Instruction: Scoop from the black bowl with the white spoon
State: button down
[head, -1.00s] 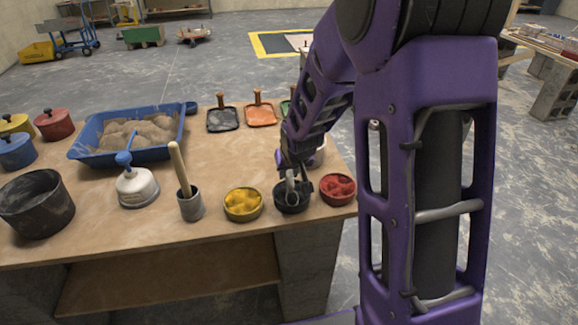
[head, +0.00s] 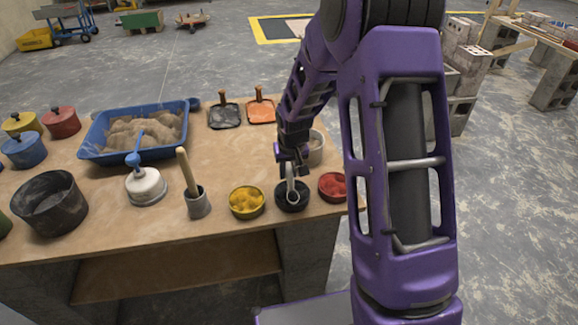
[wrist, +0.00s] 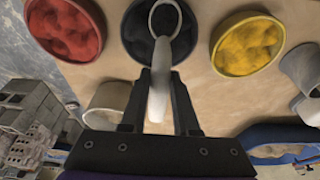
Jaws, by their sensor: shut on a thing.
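My gripper (wrist: 158,105) is shut on the white spoon (wrist: 158,85), whose handle runs between the two dark fingers. The spoon's ring-shaped end lies over the black bowl (wrist: 133,42) in the wrist view; whether it touches the dark contents I cannot tell. In the head view the black bowl (head: 292,204) stands near the table's front edge, between a yellow-filled bowl and a red-filled bowl. The spoon (head: 291,186) stands steeply above and into the bowl's outline, under my gripper (head: 291,168).
The yellow-filled bowl (head: 247,212) is left of the black bowl and the red-filled bowl (head: 332,194) is right. A pale tub (head: 316,150) is just behind my gripper.

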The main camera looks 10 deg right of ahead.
jog(key=g, duration=0.1)
jog(key=w+g, duration=0.1)
jog(key=g, duration=0.1)
jog(key=shift+g, duration=0.5)
jog(key=shift+s+r, duration=0.1)
jog(key=shift+r, duration=2.1)
